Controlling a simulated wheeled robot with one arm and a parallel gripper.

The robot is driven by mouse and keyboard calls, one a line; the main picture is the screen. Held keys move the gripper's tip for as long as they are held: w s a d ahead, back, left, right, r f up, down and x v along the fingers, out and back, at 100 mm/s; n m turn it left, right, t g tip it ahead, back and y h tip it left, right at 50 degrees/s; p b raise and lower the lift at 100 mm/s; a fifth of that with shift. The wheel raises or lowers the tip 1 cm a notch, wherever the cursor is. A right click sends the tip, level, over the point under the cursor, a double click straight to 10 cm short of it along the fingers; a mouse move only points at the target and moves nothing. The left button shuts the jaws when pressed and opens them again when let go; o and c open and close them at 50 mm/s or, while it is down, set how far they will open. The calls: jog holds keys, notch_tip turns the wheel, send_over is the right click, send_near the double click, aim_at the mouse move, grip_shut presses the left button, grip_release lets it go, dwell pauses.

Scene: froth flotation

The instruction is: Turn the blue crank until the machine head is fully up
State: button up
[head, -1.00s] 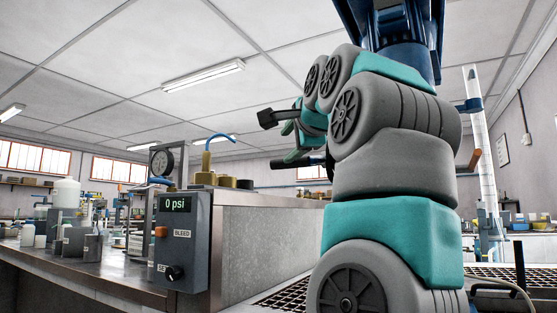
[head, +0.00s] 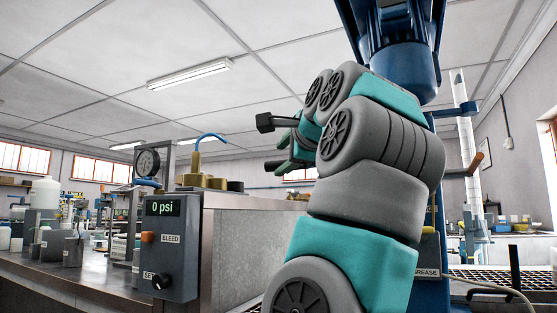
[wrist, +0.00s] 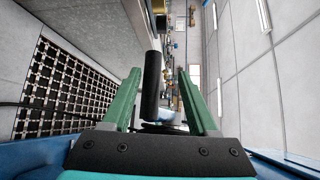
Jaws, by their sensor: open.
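The machine head (head: 400,60) is a big blue housing at the top of the head view, partly behind my arm. Its blue column (head: 432,180) shows behind my arm. In the wrist view my gripper (wrist: 159,75) is open, with one green finger on each side of a black cylindrical handle (wrist: 151,85). Gaps show between the handle and both fingers.
A grey control box (head: 170,245) reading 0 psi stands at the left, by a pressure gauge (head: 147,162) and a metal-sided bench (head: 250,245). A clear tube (head: 462,130) rises at the right. Dark floor grating (wrist: 60,90) lies left in the wrist view.

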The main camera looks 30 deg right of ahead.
jog(key=shift+w+d+f, duration=0.15)
jog(key=shift+w, duration=1.3)
jog(key=shift+c, duration=0.2)
jog(key=c, duration=0.7)
grip_shut()
jog(key=shift+d, duration=0.1)
